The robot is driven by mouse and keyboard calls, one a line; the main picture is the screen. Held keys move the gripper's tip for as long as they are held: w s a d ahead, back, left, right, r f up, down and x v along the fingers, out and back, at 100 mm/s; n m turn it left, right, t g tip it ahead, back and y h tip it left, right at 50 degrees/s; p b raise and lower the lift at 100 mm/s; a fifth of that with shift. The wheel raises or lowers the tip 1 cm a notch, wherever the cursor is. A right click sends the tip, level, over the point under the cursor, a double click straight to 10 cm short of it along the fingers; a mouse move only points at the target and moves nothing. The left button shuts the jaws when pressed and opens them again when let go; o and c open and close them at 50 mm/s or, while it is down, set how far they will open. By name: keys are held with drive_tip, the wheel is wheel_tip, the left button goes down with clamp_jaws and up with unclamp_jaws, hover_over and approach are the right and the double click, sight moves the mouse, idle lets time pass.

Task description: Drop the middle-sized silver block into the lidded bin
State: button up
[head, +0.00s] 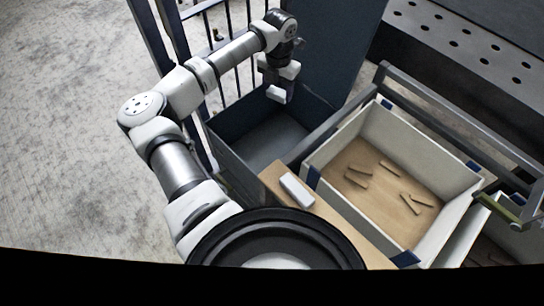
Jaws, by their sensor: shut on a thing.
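My gripper (280,84) is above the dark blue-grey bin (228,150), near its back right side, pointing down. It is shut on a small pale silver block (276,94); the fingers partly hide it, and its size is hard to judge. The bin is open at the top and its visible floor looks empty. A tall dark blue panel (335,45) stands upright behind it and may be its raised lid. Another pale, oblong block (297,190) lies on the wooden board in front of the bin.
A white crate (342,195) with a brown floor holds several thin brown pieces, right of the wooden board (335,222). A grey rail (460,115) runs behind the crate. Dark upright bars (205,45) stand left of the panel. Concrete floor is clear at left.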

drive_tip(key=shift+f+b, duration=1.15)
drive_tip(key=shift+f, duration=1.4)
drive_tip(key=o, duration=1.1)
drive_tip(key=shift+o, duration=0.2)
drive_tip(key=shift+r, duration=0.1)
wheel_tip(320, 180, up, 13)
drive_tip(key=shift+b, duration=0.9)
drive_tip(key=shift+r, duration=0.35)
